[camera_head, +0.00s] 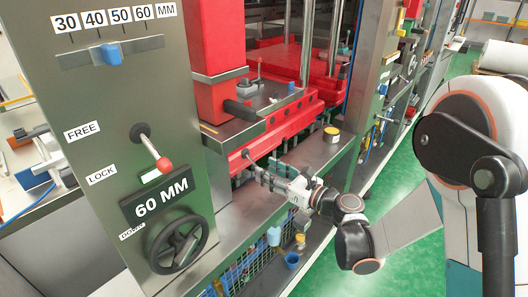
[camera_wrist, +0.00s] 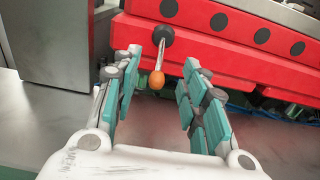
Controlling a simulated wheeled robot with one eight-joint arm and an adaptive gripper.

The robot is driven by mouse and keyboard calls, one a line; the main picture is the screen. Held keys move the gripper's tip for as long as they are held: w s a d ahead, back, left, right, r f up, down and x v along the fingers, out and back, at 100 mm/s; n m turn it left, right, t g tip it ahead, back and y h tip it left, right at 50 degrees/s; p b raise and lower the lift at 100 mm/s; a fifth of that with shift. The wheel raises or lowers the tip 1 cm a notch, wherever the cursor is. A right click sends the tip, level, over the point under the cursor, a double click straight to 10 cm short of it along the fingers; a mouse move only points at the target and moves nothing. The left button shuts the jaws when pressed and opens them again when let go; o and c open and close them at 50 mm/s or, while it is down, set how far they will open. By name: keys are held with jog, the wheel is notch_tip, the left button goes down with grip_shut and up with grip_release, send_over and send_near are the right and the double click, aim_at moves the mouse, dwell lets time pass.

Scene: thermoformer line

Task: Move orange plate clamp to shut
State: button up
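The orange plate clamp is a short lever with an orange knob (camera_wrist: 157,79) in the wrist view. It hangs nearly straight down from a black round pivot on the front face of the red beam (camera_wrist: 215,45). In the head view the pivot end of the clamp (camera_head: 246,154) shows small on the red beam, and its knob is hard to make out. My gripper (camera_wrist: 163,57) is open, with its teal-padded fingers to the left and right of the lever and a gap on both sides. In the head view my gripper (camera_head: 264,172) is just in front of the beam.
A steel panel with a red-knobbed lever (camera_head: 163,164), a blue slider (camera_head: 111,54) and a black handwheel (camera_head: 181,244) stands at the left. A yellow-topped can (camera_head: 331,134) stands on the ledge behind my gripper. A lower shelf holds small bottles and a blue cup (camera_head: 292,260).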

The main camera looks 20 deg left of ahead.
jog(key=shift+v, duration=2.05)
jog(key=v, duration=0.8)
jog(key=w+d+r+m+t+h, duration=0.4)
jog(key=d+r+m+t, duration=0.25)
jog(key=r+m, duration=0.3)
jog(key=w+d+r+m+t+h, duration=0.3)
jog(key=d+r+m+t+h, duration=0.15)
jog(key=d+r+m, duration=0.55)
jog(key=s+d+m+h, duration=0.1)
jog(key=d+m+h, duration=0.6)
jog(key=m, duration=0.4)
jog(key=s+d+f+m+g+h, duration=0.1)
jog(key=s+d+f+m+g, duration=0.2)
jog(key=s+f+m, duration=0.35)
jog(key=s+d+f+m+g+h, duration=0.2)
jog(key=s+d+f+m+g, duration=0.15)
jog(key=s+m, duration=0.5)
jog(key=s+a+f+m+g+y, duration=0.1)
jog(key=s+f+m+g, duration=0.1)
jog(key=s, duration=0.3)
jog(key=s+a+f+m+g+y, duration=0.1)
jog(key=s+f+m+g, duration=0.1)
jog(key=s, duration=0.3)
jog(key=shift+s+a, duration=0.25)
jog(key=shift+s, duration=0.15)
